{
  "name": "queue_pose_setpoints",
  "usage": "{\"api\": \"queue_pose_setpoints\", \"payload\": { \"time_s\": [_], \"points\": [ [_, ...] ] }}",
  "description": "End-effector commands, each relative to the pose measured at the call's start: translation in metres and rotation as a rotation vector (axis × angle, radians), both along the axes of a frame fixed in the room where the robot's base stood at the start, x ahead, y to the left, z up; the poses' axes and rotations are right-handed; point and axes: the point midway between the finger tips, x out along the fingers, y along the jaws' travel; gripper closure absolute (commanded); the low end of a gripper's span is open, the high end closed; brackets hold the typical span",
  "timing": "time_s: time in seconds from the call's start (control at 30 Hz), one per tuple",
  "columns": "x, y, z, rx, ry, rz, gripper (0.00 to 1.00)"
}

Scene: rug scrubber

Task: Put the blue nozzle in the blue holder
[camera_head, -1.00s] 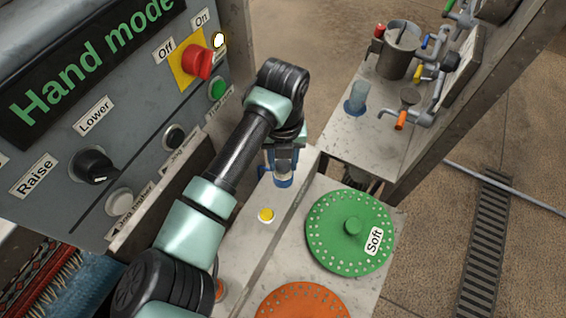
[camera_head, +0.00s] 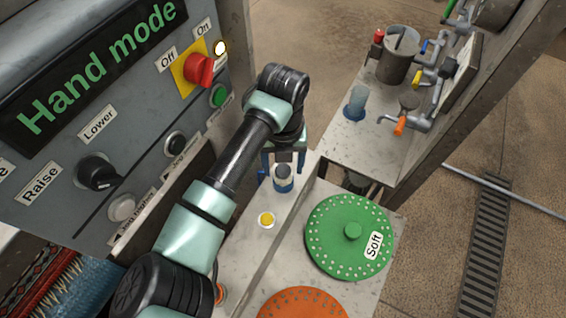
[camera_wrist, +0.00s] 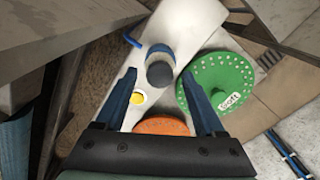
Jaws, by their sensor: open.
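The blue nozzle (camera_head: 283,171), a short cylinder with a dark grey end, stands upright on the light metal plate. It appears seated in the blue holder (camera_head: 283,186), a blue ring around its lower part; the exact fit is hidden. In the wrist view, the nozzle (camera_wrist: 158,74) lies between and beyond the fingertips, with blue (camera_wrist: 160,49) beside its dark end. My gripper (camera_head: 283,161) is open and empty just above the nozzle, its fingers apart on either side. A small blue hooked part (camera_wrist: 131,40) sticks out beside it.
A green "Soft" disc (camera_head: 335,252) and an orange disc (camera_head: 302,303) lie to the right and front. A yellow round piece (camera_head: 266,220) is close by. The control panel (camera_head: 70,150) is at left.

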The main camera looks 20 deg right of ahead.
Motion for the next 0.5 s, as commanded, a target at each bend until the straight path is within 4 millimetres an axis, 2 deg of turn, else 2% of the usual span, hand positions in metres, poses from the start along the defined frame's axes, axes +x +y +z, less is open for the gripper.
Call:
{"api": "queue_pose_setpoints", "payload": {
  "time_s": [0.5],
  "points": [
    [0.001,0.000,0.080,0.001,-0.001,0.000,0.29]
  ]
}}
